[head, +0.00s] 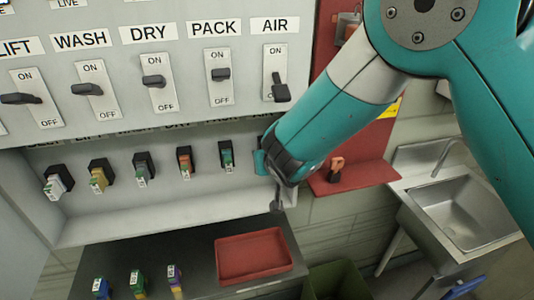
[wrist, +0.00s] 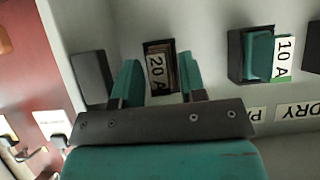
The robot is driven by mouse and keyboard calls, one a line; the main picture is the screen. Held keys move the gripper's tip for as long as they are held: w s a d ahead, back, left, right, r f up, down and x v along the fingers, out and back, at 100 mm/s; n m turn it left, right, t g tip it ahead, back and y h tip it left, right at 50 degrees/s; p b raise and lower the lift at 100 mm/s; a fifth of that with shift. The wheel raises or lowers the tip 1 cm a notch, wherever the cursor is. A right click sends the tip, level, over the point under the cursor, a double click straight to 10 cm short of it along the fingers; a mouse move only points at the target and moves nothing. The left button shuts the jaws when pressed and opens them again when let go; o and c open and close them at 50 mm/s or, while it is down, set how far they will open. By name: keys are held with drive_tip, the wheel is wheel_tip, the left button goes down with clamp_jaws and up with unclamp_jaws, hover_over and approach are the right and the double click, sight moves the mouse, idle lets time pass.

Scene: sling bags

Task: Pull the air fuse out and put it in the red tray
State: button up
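A fuse marked 20 A (wrist: 158,68) sits in the panel in the wrist view, with a dark, brownish body. My gripper (wrist: 159,72) is open, with one teal finger on each side of this fuse. A narrow gap shows at the left finger; the right finger is very close, and I cannot tell if it touches. In the head view my gripper (head: 268,165) is at the right end of the fuse row, below the AIR switch (head: 279,88), and hides that fuse. The AIR lever is down, toward OFF. The empty red tray (head: 252,256) lies on the dark counter below.
A teal 10 A fuse (wrist: 262,54) sits beside the gripper, one place along. Several other fuses fill the row leftward. Loose fuses (head: 137,283) stand on the counter (head: 200,262) left of the tray. A red shelf (head: 370,177), a sink (head: 465,212) and a green bin (head: 338,280) are at the right.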

clamp_jaws()
drive_tip(key=s+d+b, duration=0.1)
drive_tip(key=s+b, duration=0.2)
drive_tip(key=s, duration=0.2)
drive_tip(key=shift+s+d, duration=0.35)
drive_tip(key=shift+s, duration=0.05)
idle(0.5)
idle(0.4)
drive_tip(key=shift+s+d+b, duration=0.3)
drive_tip(key=shift+s+b, duration=0.3)
drive_tip(key=shift+s, duration=0.35)
drive_tip(key=shift+s+d+b, duration=0.25)
drive_tip(key=shift+s+b, duration=0.35)
drive_tip(key=shift+s, duration=0.35)
